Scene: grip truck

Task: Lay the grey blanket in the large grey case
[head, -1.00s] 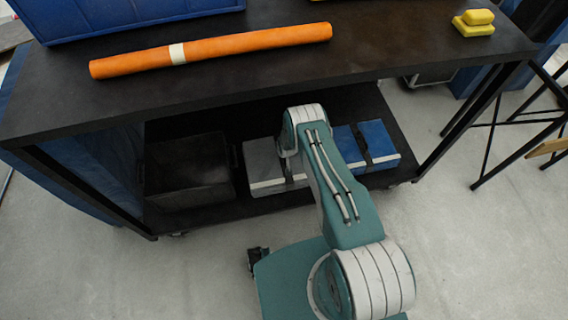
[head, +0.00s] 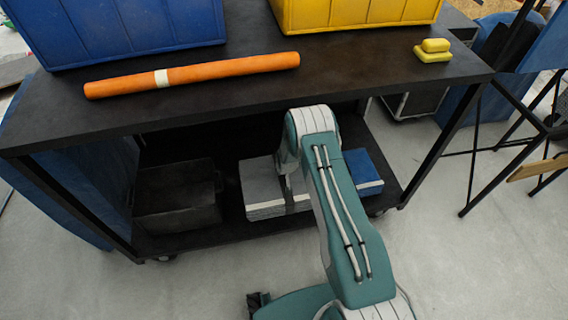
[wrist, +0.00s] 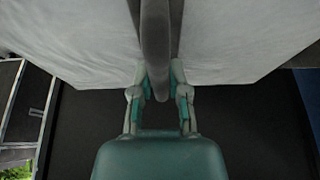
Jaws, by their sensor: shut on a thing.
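The folded grey blanket (head: 262,182) lies on the lower shelf of the cart, with a dark strap around it. It fills the top of the wrist view as a pale sheet (wrist: 75,40). My gripper (wrist: 160,92) is shut on the dark strap of the blanket, which runs between its fingers. In the head view my arm hides the gripper and part of the blanket. A dark case with light metal edges (head: 418,103) stands on the floor behind the cart at right; I cannot tell whether it is the large grey case.
A dark open box (head: 178,197) is left of the blanket and a blue folded blanket (head: 364,168) right of it. The cart top (head: 350,85) overhangs them, carrying an orange roll (head: 220,70), blue and yellow bins and yellow blocks (head: 433,50). A tripod-like stand (head: 495,130) is at right.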

